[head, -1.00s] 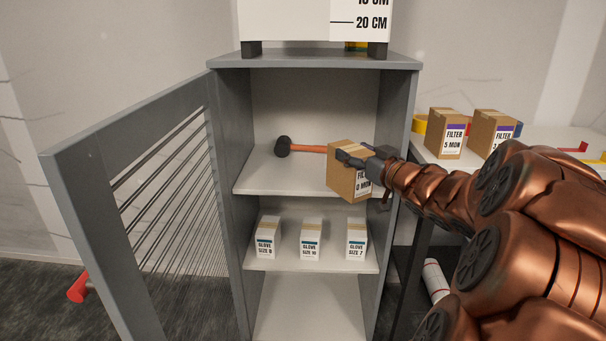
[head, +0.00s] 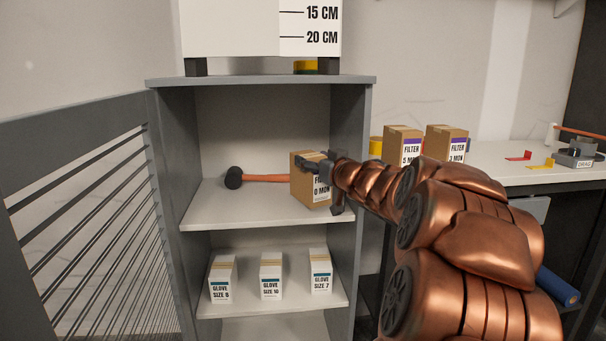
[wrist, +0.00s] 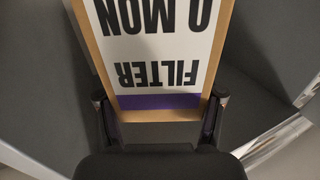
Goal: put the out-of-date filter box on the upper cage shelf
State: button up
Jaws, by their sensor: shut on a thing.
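The filter box marked 0 MON (head: 305,186) is brown cardboard with a white label and a purple band. My gripper (head: 320,165) is shut on it from the right side. In the wrist view the box (wrist: 157,45) fills the middle, its label upside down, between the two fingers of the gripper (wrist: 160,115). The box is at the upper cage shelf (head: 240,207), near its right side, upright; I cannot tell whether its base touches the shelf. The cage (head: 168,190) stands with its barred door (head: 75,130) open to the left.
A hammer (head: 262,178) lies on the upper shelf, its handle reaching toward the box. Several glove boxes (head: 271,277) stand on the shelf below. Two more filter boxes (head: 402,143) (head: 446,143) stand on the bench (head: 500,175) at right. The upper shelf's front left is clear.

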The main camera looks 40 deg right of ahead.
jog(key=w+d, duration=0.1)
jog(key=w, duration=0.1)
jog(key=w+d+b, duration=0.1)
jog(key=w, duration=0.1)
jog(key=w+d, duration=0.1)
jog(key=w, duration=0.1)
jog(key=shift+w+d+f+b, duration=0.25)
jog(key=shift+d+f+b, duration=0.05)
jog(key=shift+f, duration=0.05)
jog(key=shift+f+b, duration=1.4)
jog(key=shift+f, duration=0.3)
jog(key=shift+f, duration=0.1)
jog(key=o, duration=1.7)
